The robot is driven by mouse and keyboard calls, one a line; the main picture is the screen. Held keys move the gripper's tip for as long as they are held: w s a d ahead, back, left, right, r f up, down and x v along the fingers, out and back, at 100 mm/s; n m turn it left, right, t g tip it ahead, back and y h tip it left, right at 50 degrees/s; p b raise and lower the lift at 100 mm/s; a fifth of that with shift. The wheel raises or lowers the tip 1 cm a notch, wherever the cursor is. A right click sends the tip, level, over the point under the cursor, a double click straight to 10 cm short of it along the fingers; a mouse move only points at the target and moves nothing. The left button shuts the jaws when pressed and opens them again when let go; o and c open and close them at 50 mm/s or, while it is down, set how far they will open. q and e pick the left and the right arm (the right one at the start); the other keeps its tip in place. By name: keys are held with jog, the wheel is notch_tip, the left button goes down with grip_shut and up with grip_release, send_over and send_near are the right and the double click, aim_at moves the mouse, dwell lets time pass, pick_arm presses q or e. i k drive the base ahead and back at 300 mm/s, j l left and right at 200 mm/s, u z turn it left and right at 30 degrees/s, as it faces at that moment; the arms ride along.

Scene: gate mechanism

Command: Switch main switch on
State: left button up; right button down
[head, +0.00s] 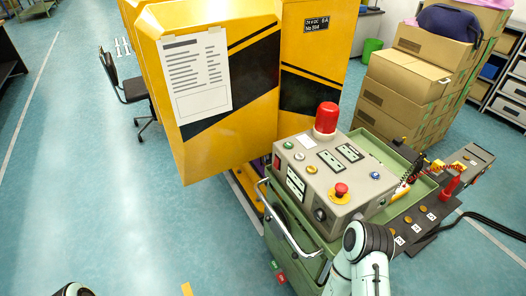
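A grey control box (335,175) sits on a green wheeled cart (295,240). Its top holds a red mushroom button (341,189) on a yellow base, a red beacon (326,118), small coloured buttons and label plates. A black round knob (320,214) is on its near face, close to the corner. I cannot tell which control is the main switch, or its position. My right arm comes up at the bottom, just in front of the cart, but its gripper does not show. Only a bit of my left arm shows at the bottom left; its gripper is out of view.
A tall yellow-and-black gate cabinet (215,90) stands behind and left of the cart. Cardboard boxes (410,75) are stacked at the back right. A black panel with a red lever (450,186) and cables lies right of the cart.

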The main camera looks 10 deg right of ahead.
aim_at(277, 162)
jog(key=i+j+z, duration=0.25)
jog(key=i+j, duration=0.55)
